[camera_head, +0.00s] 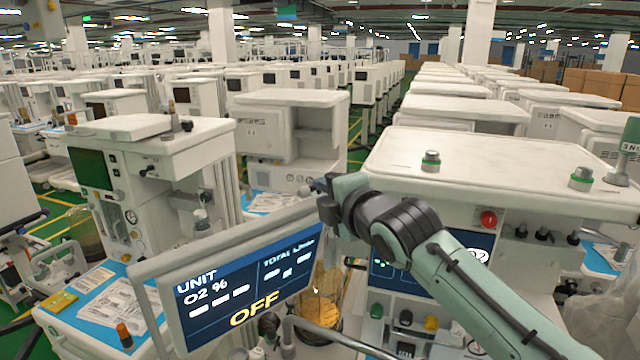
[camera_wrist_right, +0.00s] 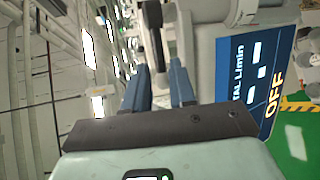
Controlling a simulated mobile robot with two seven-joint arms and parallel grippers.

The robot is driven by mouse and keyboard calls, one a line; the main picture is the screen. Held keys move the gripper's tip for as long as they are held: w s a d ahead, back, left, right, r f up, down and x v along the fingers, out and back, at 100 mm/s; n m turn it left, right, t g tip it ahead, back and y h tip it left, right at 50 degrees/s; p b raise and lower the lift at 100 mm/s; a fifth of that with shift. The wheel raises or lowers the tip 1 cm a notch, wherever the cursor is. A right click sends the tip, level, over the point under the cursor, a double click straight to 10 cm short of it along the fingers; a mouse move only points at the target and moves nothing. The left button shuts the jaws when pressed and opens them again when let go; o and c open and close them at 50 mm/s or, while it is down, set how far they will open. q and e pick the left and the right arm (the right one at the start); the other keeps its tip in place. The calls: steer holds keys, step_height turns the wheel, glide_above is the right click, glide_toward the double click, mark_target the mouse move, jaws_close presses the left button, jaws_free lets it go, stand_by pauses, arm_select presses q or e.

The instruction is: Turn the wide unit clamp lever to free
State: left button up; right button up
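My right gripper (camera_head: 326,194) is at the upper right corner of the tilted display panel (camera_head: 235,285), which reads "UNIT", "O2 %" and "OFF". In the right wrist view its two blue fingers (camera_wrist_right: 161,82) stand apart with a gap between them. A dark narrow bar (camera_wrist_right: 155,35), possibly the clamp lever, shows just beyond the fingertips. I cannot tell whether the fingers touch it. In the head view the gripper and arm hide this spot, so no lever can be made out there. My left gripper is not in view.
A wide white cart (camera_head: 490,165) with a red knob (camera_head: 488,219) stands at the right under my arm. Another cart (camera_head: 150,185) with a dark screen stands at the left. A curved metal rail (camera_head: 335,338) runs below the panel. Many more carts fill the hall behind.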

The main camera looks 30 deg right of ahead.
steer(key=shift+w+d+f, duration=0.1)
steer(key=shift+w+f, duration=0.05)
steer(key=shift+w, duration=0.55)
steer(key=shift+w+f, duration=0.1)
steer(key=shift+w, duration=0.6)
steer(key=shift+s, duration=0.1)
jaws_close()
